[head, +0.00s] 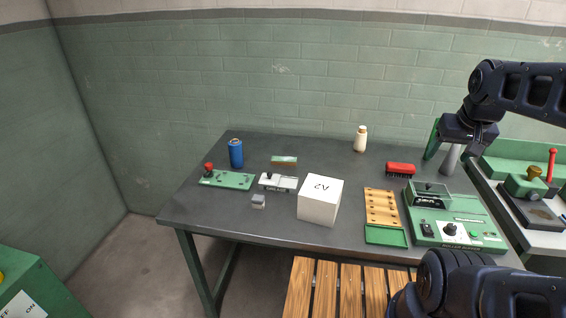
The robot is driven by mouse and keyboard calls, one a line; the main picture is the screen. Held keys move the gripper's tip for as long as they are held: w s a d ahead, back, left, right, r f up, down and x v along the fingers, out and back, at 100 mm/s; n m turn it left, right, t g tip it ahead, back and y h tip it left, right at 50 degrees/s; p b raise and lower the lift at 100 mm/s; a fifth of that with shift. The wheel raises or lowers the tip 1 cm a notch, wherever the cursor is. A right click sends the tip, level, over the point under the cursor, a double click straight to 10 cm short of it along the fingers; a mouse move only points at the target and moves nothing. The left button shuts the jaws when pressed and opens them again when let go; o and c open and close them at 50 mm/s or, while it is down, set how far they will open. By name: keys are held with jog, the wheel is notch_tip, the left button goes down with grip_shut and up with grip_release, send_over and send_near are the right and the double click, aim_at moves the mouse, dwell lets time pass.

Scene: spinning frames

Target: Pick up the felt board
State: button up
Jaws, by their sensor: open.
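No object is clearly marked as the felt board.
A blue can (236,153), green joystick panel (228,180), white box (320,200), cream bottle (360,139), red brush (400,169), wooden rack (381,208) and green device (455,231) stand on the table. A slatted bench (335,290) is in front. The table's middle back is clear.

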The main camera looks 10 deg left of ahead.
jog(key=shift+w+r, duration=0.1)
jog(key=w+a+r+n+g, duration=0.1)
jog(key=w+a+r+n, duration=0.15)
jog(key=w, duration=0.45)
jog(key=w+a+r+n+g, duration=0.1)
jog(key=w+a+r+n, duration=0.1)
jog(key=w+a, duration=0.35)
jog(key=n+g+h, duration=0.2)
jog(key=n+h, duration=0.3)
jog(key=n, duration=1)
send_over(284, 159)
jog(key=a, duration=0.2)
jog(key=shift+m, duration=0.25)
jog(key=f, duration=3)
jog(key=shift+s+d+f, duration=0.1)
jog(key=shift+s+f, duration=0.1)
jog(key=shift+a+f+x, duration=0.1)
jog(key=shift+a+x, duration=0.05)
jog(key=shift+x, duration=0.7)
jog(key=shift+a+f+x, duration=0.1)
jog(key=shift+a+x, duration=0.1)
jog(key=shift+x, duration=0.7)
jog(key=shift+a+f+x, duration=0.1)
jog(key=shift+a+x, duration=0.05)
jog(key=shift+x, duration=0.7)
jog(key=shift+w, duration=0.1)
jog(key=c, duration=1.1)
